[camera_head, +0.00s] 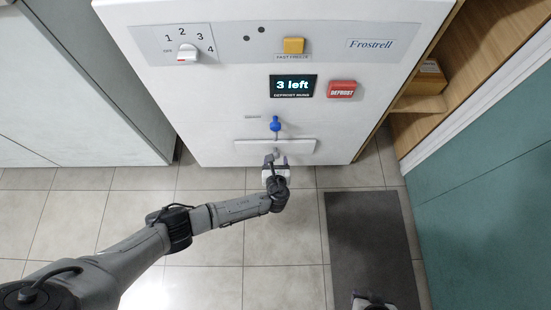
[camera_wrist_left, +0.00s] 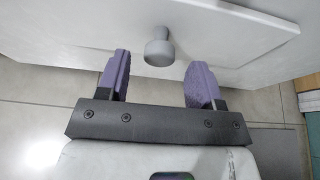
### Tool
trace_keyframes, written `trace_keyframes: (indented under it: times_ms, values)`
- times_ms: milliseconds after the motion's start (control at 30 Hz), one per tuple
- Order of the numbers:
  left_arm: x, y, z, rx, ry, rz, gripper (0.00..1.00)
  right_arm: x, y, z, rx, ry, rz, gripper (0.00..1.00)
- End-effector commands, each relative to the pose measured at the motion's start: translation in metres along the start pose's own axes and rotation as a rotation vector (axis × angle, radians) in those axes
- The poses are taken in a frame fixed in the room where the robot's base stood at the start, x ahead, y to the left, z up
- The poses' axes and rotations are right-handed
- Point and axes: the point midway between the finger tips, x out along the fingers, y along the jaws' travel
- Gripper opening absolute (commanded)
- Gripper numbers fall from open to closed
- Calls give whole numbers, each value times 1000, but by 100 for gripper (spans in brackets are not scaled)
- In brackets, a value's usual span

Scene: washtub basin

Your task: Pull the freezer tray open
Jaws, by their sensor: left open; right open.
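The white freezer (camera_head: 215,110) stands in front of me. Its freezer tray (camera_head: 299,146) is a pale panel low on the front, lying close against it. A round grey knob (camera_wrist_left: 159,46) sticks out from the tray front. My left gripper (camera_head: 275,160) is at the tray. In the left wrist view its two purple fingers (camera_wrist_left: 158,76) are open, one to each side of the knob and apart from it. The knob is in the gap near the fingertips. My right gripper (camera_head: 373,300) shows only partly at the bottom edge, away from the freezer.
A blue knob (camera_head: 275,124) sits just above the tray. Higher up are a dial (camera_head: 187,53), a yellow button (camera_head: 293,45), a "3 left" display (camera_head: 293,86) and a red DEFROST button (camera_head: 342,89). A dark mat (camera_head: 370,235) lies on the tiled floor. Teal cabinet (camera_head: 485,190) at right.

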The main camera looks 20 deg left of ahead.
Motion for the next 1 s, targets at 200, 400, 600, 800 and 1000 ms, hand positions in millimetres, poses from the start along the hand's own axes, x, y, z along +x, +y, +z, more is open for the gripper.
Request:
trace_keyframes:
  times_ms: [200,400,600,800,1000]
  values:
    - [26,0,-2,-1,-1,1,60,20,-2,6,5,0,-4,43]
    - [35,0,0,-2,1,0,60,24,-2,7,5,1,-4,43]
    - [37,0,0,-2,1,0,60,24,-2,7,2,2,-2,43]
    - [36,0,0,-2,1,0,55,24,0,6,-4,3,3,43]
    - [36,0,0,-2,1,0,36,24,1,6,-6,3,5,43]
